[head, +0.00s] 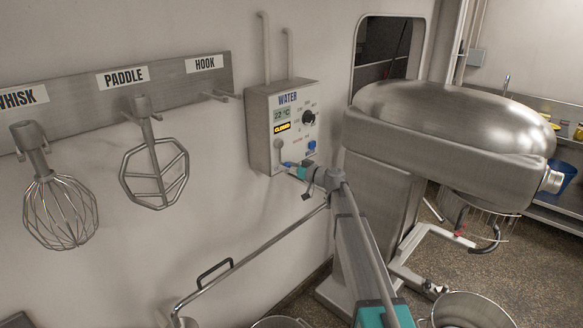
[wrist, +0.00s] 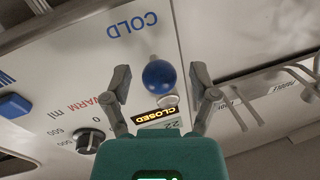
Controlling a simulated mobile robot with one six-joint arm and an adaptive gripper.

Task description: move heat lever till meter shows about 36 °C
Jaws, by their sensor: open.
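The grey water panel (head: 268,150) is on the wall in the head view. Its small meter (head: 282,114) reads about 22 °C, with a yellow "CLOSED" sign below it. The wrist view shows the panel upside down, with the meter (wrist: 160,124) partly cut off by my gripper body. The heat lever's round blue knob (wrist: 160,76) is beside the word COLD; WARM is printed farther left. My gripper (wrist: 158,80) is open, with one finger on each side of the knob. A gap shows on both sides. In the head view my gripper (head: 290,165) is at the panel's lower front.
A black dial (head: 308,117) and a blue button (head: 312,145) are on the panel, right of the lever. A whisk (head: 60,208) and a paddle (head: 155,170) hang on the wall at left. A large steel mixer (head: 440,130) stands close on the right.

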